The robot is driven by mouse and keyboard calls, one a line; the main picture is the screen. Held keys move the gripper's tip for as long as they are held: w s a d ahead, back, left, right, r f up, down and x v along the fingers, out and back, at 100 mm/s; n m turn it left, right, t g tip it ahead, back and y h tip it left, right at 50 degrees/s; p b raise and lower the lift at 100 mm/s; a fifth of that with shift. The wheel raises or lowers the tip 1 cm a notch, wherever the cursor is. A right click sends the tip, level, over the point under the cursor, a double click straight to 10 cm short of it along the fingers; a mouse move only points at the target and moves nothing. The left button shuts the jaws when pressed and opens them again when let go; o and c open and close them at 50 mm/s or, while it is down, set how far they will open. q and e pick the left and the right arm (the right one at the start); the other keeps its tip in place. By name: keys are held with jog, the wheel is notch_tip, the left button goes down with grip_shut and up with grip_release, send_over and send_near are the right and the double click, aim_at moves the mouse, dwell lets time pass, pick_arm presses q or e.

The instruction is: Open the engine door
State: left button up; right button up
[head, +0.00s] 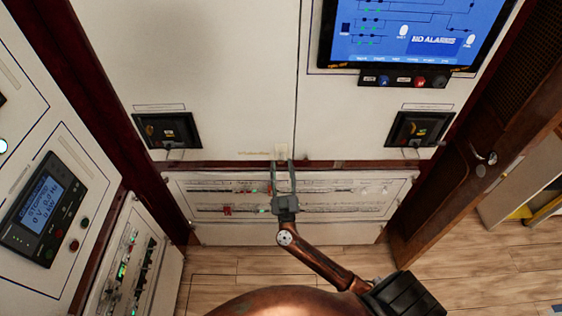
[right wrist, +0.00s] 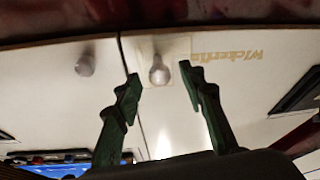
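Two white wall panels meet at a vertical seam: a left one (head: 210,75) and a right one (head: 345,110). I cannot tell which panel, if any, is the engine door. A small round knob (right wrist: 158,73) on a pale square plate sits beside the seam, with faint lettering (right wrist: 228,57) next to it. My right gripper (head: 283,162) reaches up to the panels' lower edge. In the right wrist view its two green fingers (right wrist: 160,78) are open, one on each side of the knob, with gaps visible. My left gripper is not in view.
A second knob (right wrist: 85,66) sits across the seam. Below the panels is a breaker row (head: 340,188). A blue screen (head: 400,30) is at upper right, a control display (head: 45,205) at left. A brown wooden door (head: 450,170) stands at right. Wooden floor (head: 220,265) lies below.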

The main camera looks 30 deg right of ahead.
jog(key=shift+x, duration=1.25)
jog(key=shift+c, duration=0.4)
grip_shut()
